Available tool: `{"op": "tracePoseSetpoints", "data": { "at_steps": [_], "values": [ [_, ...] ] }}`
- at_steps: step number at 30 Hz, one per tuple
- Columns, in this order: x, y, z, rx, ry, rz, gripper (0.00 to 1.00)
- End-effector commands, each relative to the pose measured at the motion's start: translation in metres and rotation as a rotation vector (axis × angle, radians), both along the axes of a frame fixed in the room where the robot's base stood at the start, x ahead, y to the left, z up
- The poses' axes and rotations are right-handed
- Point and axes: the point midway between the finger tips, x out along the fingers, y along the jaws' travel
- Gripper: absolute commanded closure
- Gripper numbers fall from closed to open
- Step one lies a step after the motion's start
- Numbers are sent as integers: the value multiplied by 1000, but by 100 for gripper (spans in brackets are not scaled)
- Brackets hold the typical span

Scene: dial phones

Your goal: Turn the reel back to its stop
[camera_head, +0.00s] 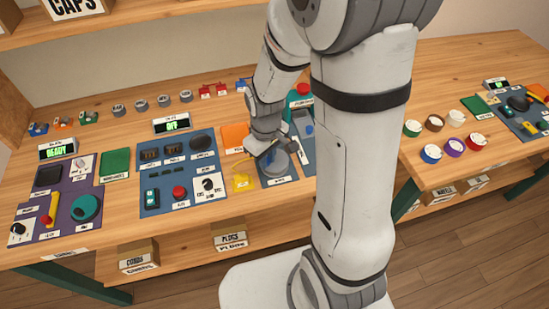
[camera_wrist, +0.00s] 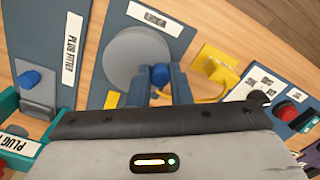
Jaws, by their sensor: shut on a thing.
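The reel is a grey disc (camera_wrist: 125,58) on a blue panel (camera_wrist: 95,88), with a blue knob (camera_wrist: 160,74) near its rim. A label (camera_wrist: 148,17) lies beyond it in the wrist view. My gripper (camera_wrist: 161,80) is shut on the blue knob, with one blue-grey finger on each side. In the head view, my gripper (camera_head: 273,147) reaches down over the reel (camera_head: 276,164), and my arm hides part of the panel's right side. A yellow cable (camera_wrist: 205,97) runs beside the fingers toward a yellow bracket (camera_wrist: 219,63).
A plug-fitter panel (camera_wrist: 38,75) with a blue knob lies left of the reel in the wrist view. In the head view, another blue panel (camera_head: 152,205) with a red button lies to the left. Several coloured cups (camera_head: 454,145) stand on the right table.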

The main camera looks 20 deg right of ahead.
Motion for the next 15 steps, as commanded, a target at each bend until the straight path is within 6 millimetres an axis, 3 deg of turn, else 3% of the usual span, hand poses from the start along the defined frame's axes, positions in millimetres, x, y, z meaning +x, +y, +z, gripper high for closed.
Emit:
{"op": "tracePoseSetpoints", "data": {
  "at_steps": [15],
  "values": [
    [-11,-11,0,0,0,-1,88]
  ]
}}
